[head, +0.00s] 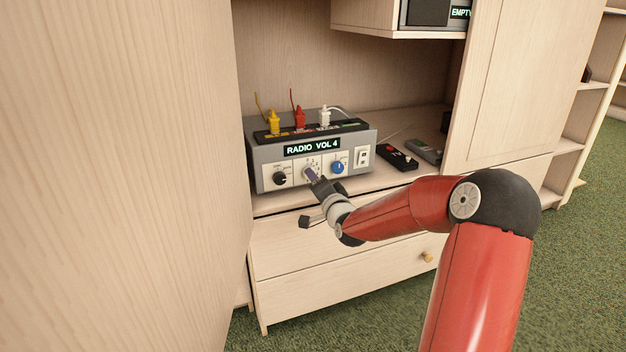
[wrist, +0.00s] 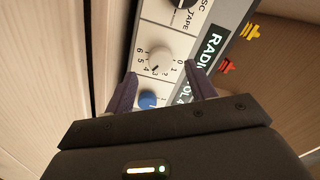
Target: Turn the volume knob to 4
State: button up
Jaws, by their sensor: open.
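The volume knob (wrist: 160,58) is a pale round knob on a white plate with numbers around it, in the middle of the radio's front. Its dark mark points toward the 4. The grey radio (head: 262,152) stands on the cabinet shelf, and its display (head: 312,147) reads "RADIO VOL 4". My gripper (wrist: 160,72) is open in front of the plate, its two fingers on either side of the knob with gaps showing. I cannot tell how far its tips are from the panel. In the head view my gripper (head: 316,178) hides much of the knob.
A black knob (head: 280,178) and a blue knob (head: 338,167) flank the volume knob, with a white switch (head: 362,156) at right. Yellow, red and white plugs stand on top. Two remotes (head: 397,157) lie right of the radio. A tall wooden panel (head: 120,170) stands at left.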

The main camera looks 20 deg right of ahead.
jog(key=s, duration=0.4)
dwell(0.3)
jog(key=s+a+r+n+g+h+p, duration=0.1)
jog(key=s+a+n+g+p, duration=0.1)
jog(key=s+a+n+g, duration=0.55)
jog(key=s+a+r+n+g, duration=0.2)
jog(key=s, duration=1.3)
jog(key=s+a+r+n+g+p, duration=0.1)
jog(key=s+a+r+n+g, duration=0.1)
jog(key=s, duration=1.3)
jog(key=shift+a+g, duration=0.45)
jog(key=shift+s, duration=0.1)
